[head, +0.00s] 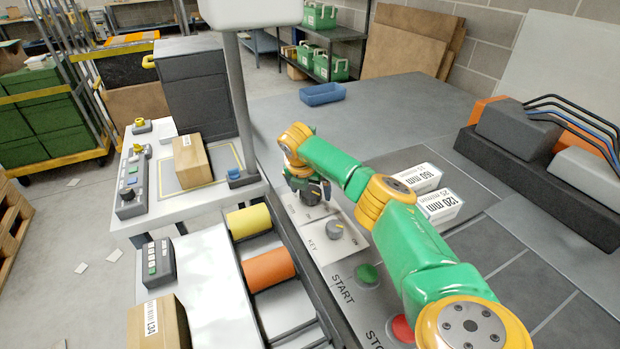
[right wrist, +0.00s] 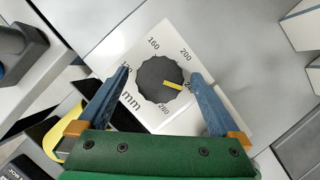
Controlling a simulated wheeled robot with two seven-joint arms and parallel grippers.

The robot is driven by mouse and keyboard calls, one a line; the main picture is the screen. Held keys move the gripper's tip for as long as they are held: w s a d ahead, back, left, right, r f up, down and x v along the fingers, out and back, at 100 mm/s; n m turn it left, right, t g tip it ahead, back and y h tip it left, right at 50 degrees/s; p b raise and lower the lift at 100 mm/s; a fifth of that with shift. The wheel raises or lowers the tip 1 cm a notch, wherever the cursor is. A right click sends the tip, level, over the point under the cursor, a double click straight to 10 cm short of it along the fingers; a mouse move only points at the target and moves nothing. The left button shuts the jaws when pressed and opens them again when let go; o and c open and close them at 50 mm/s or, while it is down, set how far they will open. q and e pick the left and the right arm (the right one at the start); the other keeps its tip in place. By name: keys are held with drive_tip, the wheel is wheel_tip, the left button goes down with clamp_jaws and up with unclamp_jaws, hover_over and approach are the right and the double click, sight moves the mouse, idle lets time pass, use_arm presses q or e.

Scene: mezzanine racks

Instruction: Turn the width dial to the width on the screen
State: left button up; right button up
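The width dial (right wrist: 160,80) is a dark grey scalloped knob on a white plate, seen in the right wrist view. Its yellow pointer (right wrist: 172,85) points right and slightly down, at a partly covered mark that looks like 240. My right gripper (right wrist: 160,74) is open, with one blue finger on each side of the dial and gaps showing. In the head view my right gripper (head: 308,192) hides the dial. A white housing (head: 250,12) on a post is cut off at the top; no screen text shows. My left gripper is out of view.
Nearby on the panel are a KEY knob (head: 335,231), a green START button (head: 367,274) and a red STOP button (head: 402,328). White boxes marked 160 mm (head: 415,180) and 120 mm (head: 440,206) lie to the right. Yellow (head: 249,221) and orange (head: 268,270) rollers are left.

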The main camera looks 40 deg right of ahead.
sight(307, 211)
drive_tip(key=b+v, duration=0.1)
drive_tip(key=v, duration=0.6)
